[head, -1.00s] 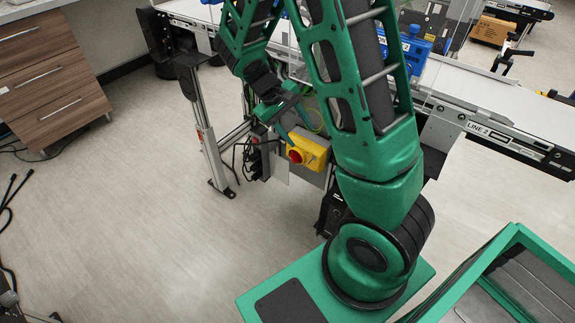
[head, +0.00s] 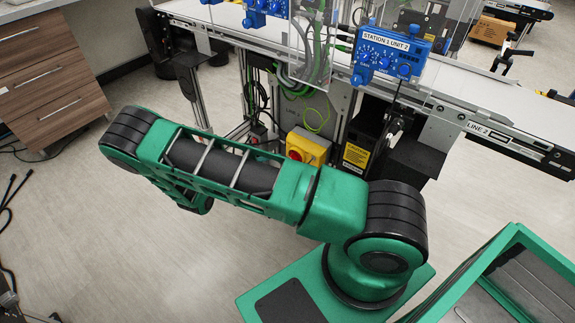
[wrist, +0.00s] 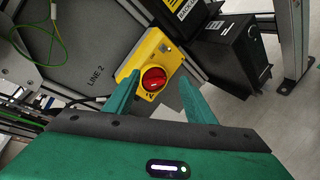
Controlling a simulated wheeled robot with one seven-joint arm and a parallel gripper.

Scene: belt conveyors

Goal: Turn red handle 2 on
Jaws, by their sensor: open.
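The red handle (wrist: 154,78) is a round red knob on a yellow switch box (wrist: 156,46), mounted on a grey panel marked LINE 2. In the head view the yellow box (head: 308,146) shows just behind my arm, with the red knob (head: 295,154) at its lower left. My gripper (wrist: 160,97) is open and empty in the wrist view. Its two green fingers lie to the left and right of the knob in the picture. I cannot tell the exact gap between the fingertips and the knob. In the head view my gripper is hidden by my arm.
A black box (head: 372,132) with a yellow caution label stands right of the switch. A blue unit labelled STATION 1 UNIT 2 (head: 390,52) and a clear shield (head: 310,35) are above. Loose green cables (wrist: 50,45) hang nearby.

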